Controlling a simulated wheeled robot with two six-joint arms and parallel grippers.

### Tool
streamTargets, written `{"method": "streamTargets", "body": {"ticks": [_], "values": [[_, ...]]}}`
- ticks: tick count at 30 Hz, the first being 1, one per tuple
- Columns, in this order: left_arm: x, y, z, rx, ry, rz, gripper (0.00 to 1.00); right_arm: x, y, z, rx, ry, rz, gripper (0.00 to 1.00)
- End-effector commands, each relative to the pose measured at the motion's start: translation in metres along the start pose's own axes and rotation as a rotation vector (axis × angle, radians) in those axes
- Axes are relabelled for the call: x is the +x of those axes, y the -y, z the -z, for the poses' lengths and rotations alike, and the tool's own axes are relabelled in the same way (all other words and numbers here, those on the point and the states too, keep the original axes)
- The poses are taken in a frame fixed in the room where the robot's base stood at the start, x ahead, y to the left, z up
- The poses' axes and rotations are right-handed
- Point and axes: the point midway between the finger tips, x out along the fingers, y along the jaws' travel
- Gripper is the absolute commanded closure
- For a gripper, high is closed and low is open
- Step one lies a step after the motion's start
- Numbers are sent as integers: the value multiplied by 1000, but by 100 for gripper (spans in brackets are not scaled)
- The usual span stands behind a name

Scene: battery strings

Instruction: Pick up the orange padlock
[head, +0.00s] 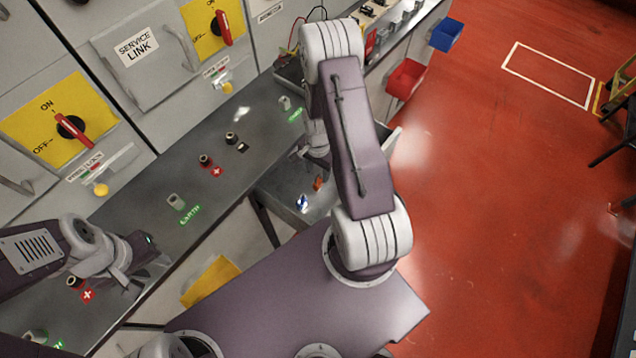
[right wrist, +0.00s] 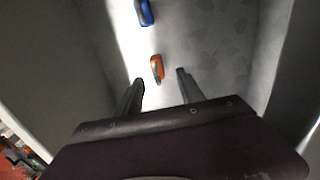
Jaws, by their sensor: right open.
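The orange padlock (right wrist: 157,67) lies on the grey floor of a tray (head: 268,184) beside the bench. It also shows in the head view (head: 318,183), just left of my right forearm. In the right wrist view my right gripper (right wrist: 161,79) is open and empty. The padlock appears just beyond the fingertips, between their lines; whether it is at finger depth I cannot tell. A blue padlock (right wrist: 144,12) lies farther off in the same tray and shows in the head view (head: 302,202). My left gripper (head: 147,252) is over the bench at left; its opening is unclear.
Tray walls rise on both sides of my right gripper. The grey bench (head: 150,226) carries terminals and green-lit labels. Cabinets with yellow switch panels (head: 60,120) stand behind it. Red (head: 405,78) and blue (head: 446,34) bins hang at the bench's far end. The red floor at right is largely clear.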

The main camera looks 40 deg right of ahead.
Motion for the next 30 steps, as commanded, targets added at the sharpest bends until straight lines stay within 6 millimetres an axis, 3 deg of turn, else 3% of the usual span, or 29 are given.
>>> {"method": "streamTargets", "body": {"ticks": [7, 15, 22, 23, 27, 30], "values": [[0, 0, 0, 0, 0, 0, 64, 15, -1, 0, -1, 0, -1, 55], [-1, 0, 0, 0, 0, 0, 64, 58, -4, -2, -1, 0, 0, 55], [-1, 0, 0, 0, 0, 0, 64, 61, -4, -1, -2, 0, 1, 55], [-1, 0, 0, 0, 0, 0, 64, 61, -4, -1, -2, 0, 1, 60], [-1, 0, 0, 0, 0, 0, 64, 60, -4, -1, -2, 0, 1, 99], [-1, 0, 0, 0, 0, 0, 64, 60, -4, -1, -2, 0, 1, 100]]}}
